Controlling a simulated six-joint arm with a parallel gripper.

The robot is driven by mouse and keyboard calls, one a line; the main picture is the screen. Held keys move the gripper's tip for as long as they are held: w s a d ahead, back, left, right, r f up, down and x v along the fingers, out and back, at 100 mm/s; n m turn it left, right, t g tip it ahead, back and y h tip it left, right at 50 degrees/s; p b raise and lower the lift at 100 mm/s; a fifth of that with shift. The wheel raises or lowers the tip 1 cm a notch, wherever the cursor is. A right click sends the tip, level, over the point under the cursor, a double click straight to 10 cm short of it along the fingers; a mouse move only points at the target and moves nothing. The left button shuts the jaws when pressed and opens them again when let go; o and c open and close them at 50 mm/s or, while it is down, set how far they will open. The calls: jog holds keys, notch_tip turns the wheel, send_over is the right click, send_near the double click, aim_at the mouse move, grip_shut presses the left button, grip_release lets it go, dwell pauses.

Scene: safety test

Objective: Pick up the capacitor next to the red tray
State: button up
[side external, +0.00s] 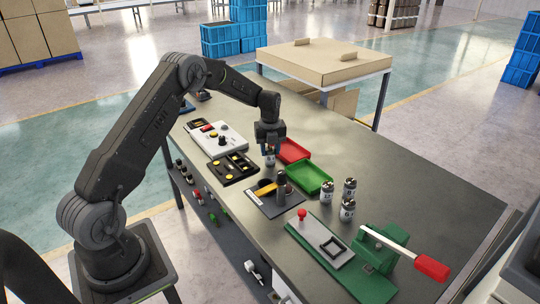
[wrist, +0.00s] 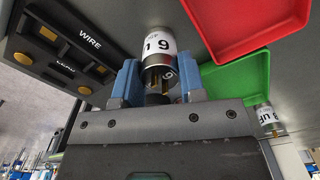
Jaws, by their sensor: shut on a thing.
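My gripper (side external: 269,146) points down at the left end of the red tray (side external: 293,150). It is shut on a white and dark capacitor (side external: 270,159), which shows below the fingers. I cannot tell whether the capacitor touches the table.
A green tray (side external: 310,178) adjoins the red one. Several other capacitors (side external: 347,209) stand right of it. A black compartment tray (side external: 233,168) lies left, and a green lever press (side external: 378,248) stands in front. The far right tabletop is clear.

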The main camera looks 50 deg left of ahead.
aim_at(270, 146)
jog(key=shift+r, duration=3.25)
